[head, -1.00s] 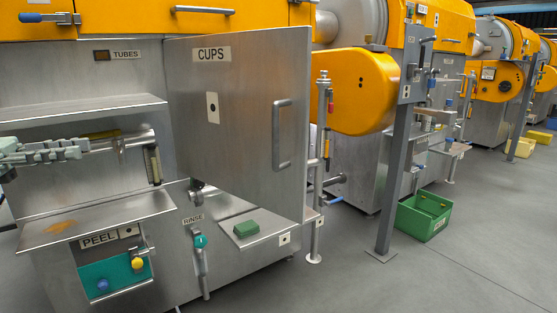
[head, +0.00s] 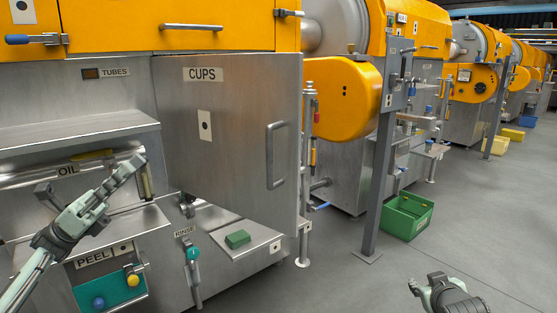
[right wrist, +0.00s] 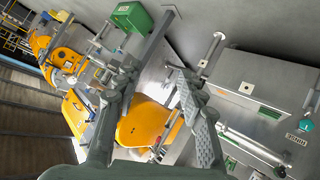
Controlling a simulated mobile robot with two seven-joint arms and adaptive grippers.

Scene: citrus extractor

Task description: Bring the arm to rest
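My left gripper (head: 112,198) is at the left of the head view, pointing up and right in front of the OIL and PEEL part of the machine. Its fingers overlap from this side, so I cannot tell whether it is open. Nothing is seen held in it. My right gripper (head: 432,286) is low at the right of the head view, over the bare floor. Its fingers stand apart and empty in the right wrist view (right wrist: 170,45).
The steel CUPS door (head: 232,130) stands swung out. A grey post (head: 377,180) and a green crate (head: 407,218) stand to the right. Open floor (head: 490,230) lies at the right.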

